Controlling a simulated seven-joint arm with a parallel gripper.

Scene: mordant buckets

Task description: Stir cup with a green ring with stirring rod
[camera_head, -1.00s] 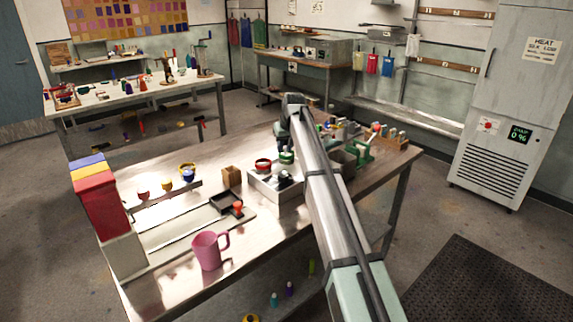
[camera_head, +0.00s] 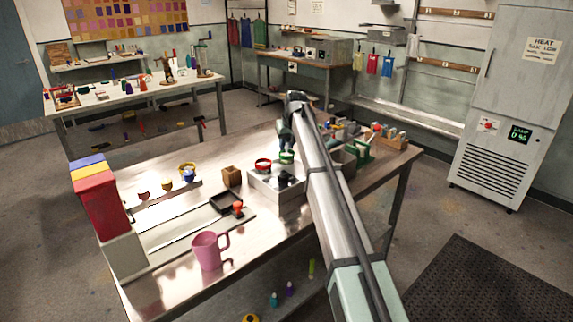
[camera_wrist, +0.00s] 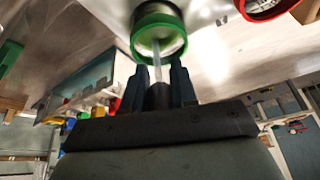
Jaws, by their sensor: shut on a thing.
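The cup with a green ring (camera_head: 287,157) stands on the pale box-like unit on the table, partly beside my arm. It also shows in the wrist view (camera_wrist: 150,24) as a clear cup with a thick green rim. My gripper (camera_wrist: 160,80) is shut on the stirring rod (camera_wrist: 157,62), holding it by its dark handle. The pale rod runs from the fingers to the green-ringed cup and overlaps its opening; its tip appears inside, though the depth is hard to judge. In the head view, my arm partly hides the gripper.
A red-ringed cup (camera_head: 263,164) stands just left of the green-ringed one. A green stand (camera_head: 362,152) and small items lie right of my arm.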

